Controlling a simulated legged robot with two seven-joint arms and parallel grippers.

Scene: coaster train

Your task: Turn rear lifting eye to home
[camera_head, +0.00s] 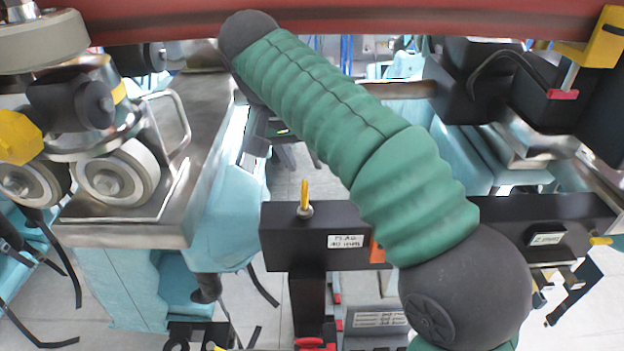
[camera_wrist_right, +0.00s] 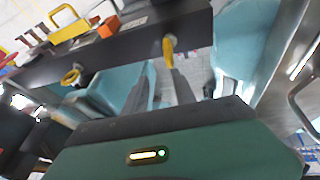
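A yellow lifting eye (camera_head: 304,192) stands edge-on on top of a dark crossbeam (camera_head: 282,240) in the head view. In the right wrist view the same eye (camera_wrist_right: 168,46) shows at the beam's edge. My right arm in its green sleeve crosses the head view, and my right gripper (camera_head: 287,155) is partly hidden behind it, just beyond the eye. In the right wrist view my right gripper's two dark fingers (camera_wrist_right: 160,82) are apart and point toward the eye, with a gap to it. A second yellow eye (camera_wrist_right: 72,75) sits farther left there. My left gripper is not in view.
Train wheels (camera_head: 118,172) and a metal plate stand at the left. A red rail (camera_head: 400,20) crosses the top. A white label (camera_head: 346,241) and an orange block (camera_head: 377,251) sit on the beam beside the eye. A yellow handle (camera_wrist_right: 68,28) shows in the wrist view.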

